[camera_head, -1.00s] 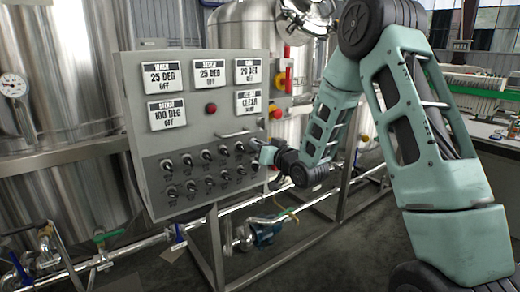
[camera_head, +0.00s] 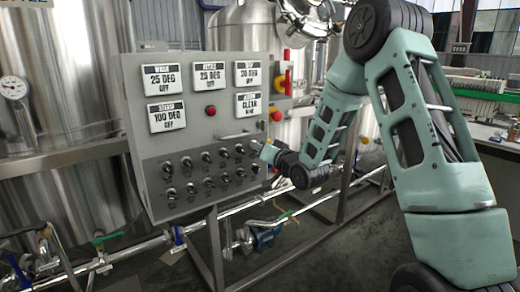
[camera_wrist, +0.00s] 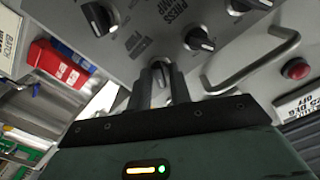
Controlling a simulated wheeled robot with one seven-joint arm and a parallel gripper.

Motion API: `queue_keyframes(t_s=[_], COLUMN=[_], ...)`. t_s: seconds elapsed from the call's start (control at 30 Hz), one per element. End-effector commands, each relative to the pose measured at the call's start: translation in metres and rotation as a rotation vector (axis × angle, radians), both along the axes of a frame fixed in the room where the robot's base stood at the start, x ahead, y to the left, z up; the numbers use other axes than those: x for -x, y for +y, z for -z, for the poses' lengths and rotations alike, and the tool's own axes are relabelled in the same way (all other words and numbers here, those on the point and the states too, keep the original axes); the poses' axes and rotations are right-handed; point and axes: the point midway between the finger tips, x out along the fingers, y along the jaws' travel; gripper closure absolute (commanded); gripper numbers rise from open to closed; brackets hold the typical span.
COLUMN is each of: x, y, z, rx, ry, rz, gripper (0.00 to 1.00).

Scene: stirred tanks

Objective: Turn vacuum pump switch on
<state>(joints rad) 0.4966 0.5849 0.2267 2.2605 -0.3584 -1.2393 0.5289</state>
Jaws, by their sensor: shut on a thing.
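The grey control panel (camera_head: 192,195) faces me with rows of black rotary switches on its lower half. My gripper (camera_head: 262,150) is at the right end of the upper switch row. In the wrist view my gripper (camera_wrist: 158,75) is shut on a small switch knob (camera_wrist: 160,66), below a printed label (camera_wrist: 138,44) that seems to include "PUMP". The fingers hide most of this knob, so I cannot tell which way it points. Neighbouring knobs (camera_wrist: 200,40) and (camera_wrist: 98,18) stand free on either side.
A metal bar handle (camera_wrist: 255,66) and a red button (camera_wrist: 296,69) are close to my gripper on the panel. A red part (camera_wrist: 60,62) shows at the left. Steel tanks (camera_head: 65,80) stand behind, and pipes run below the panel.

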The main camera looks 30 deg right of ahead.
Motion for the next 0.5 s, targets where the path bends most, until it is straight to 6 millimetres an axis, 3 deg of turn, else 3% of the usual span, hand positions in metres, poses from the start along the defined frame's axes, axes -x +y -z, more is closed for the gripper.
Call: queue_keyframes(t_s=[0.07, 0.1, 0.13, 0.5], x=[-0.0001, -0.0001, 0.0000, 0.0051], y=[-0.0005, -0.0005, -0.0005, -0.0008], z=[-0.0002, -0.0002, -0.0002, 0.0001], rx=[0.000, 0.000, 0.000, 0.001], ry=[0.000, 0.000, 0.000, 0.000], rz=[0.001, 0.001, 0.001, 0.001], gripper=[1.00, 0.74, 0.69, 0.69])
